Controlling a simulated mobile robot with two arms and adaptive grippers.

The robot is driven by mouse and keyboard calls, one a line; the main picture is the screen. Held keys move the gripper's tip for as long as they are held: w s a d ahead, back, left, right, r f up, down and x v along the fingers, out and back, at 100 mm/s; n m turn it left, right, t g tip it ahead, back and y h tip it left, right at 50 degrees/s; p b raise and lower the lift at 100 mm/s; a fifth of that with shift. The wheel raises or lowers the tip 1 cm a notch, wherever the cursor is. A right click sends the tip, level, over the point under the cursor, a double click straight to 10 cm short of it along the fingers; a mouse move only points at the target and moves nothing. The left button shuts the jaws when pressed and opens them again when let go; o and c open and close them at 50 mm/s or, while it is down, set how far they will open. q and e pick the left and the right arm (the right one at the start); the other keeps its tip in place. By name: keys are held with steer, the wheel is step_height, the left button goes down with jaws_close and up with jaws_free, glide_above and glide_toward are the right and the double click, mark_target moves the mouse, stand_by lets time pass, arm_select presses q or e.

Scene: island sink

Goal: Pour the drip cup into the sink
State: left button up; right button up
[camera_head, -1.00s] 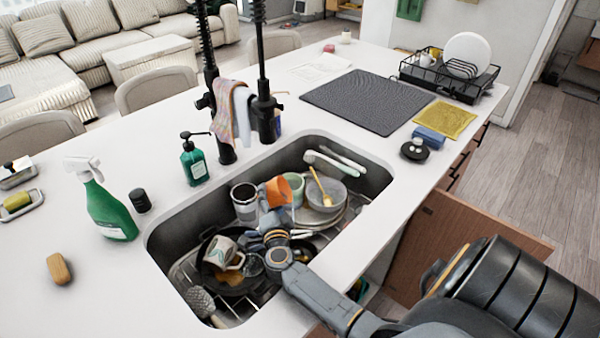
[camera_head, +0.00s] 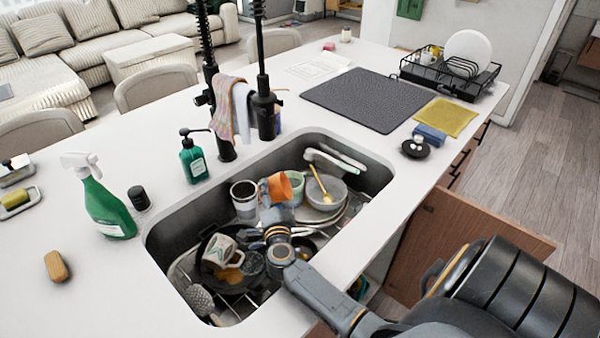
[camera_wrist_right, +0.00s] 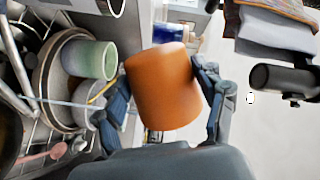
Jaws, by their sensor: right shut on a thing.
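My right gripper (camera_head: 277,214) is over the sink and shut on an orange cup (camera_head: 280,187). In the right wrist view the orange cup (camera_wrist_right: 162,86) sits between the two fingers, one on each side. The cup appears tilted in the head view; its contents do not show. The sink (camera_head: 190,226) is set in the white counter and full of dishes: a patterned mug (camera_head: 222,252), a dark pan, a grey bowl (camera_head: 326,195), a pale green cup (camera_head: 296,182) and a metal tumbler (camera_head: 244,198). My left gripper is not in view.
A black tap (camera_head: 265,110) with a striped cloth (camera_head: 230,100) stands behind the sink. A green spray bottle (camera_head: 106,208) and a soap bottle (camera_head: 193,160) stand left of it. A dark mat (camera_head: 368,98) and a dish rack (camera_head: 450,80) lie to the right.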

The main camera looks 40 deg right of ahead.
steer(key=shift+s+r+m, duration=0.1)
steer(key=shift+r+m, duration=0.15)
steer(key=shift+m, duration=0.25)
steer(key=shift+s+d+r+m, duration=0.35)
steer(key=shift+d+m, duration=0.15)
steer(key=shift+m, duration=0.1)
stand_by(0.6)
steer(key=shift+s+d, duration=0.1)
steer(key=shift+d, duration=0.05)
steer(key=shift+m, duration=0.3)
steer(key=shift+s+r+m, duration=0.1)
steer(key=shift+r+m, duration=0.05)
steer(key=shift+m, duration=0.15)
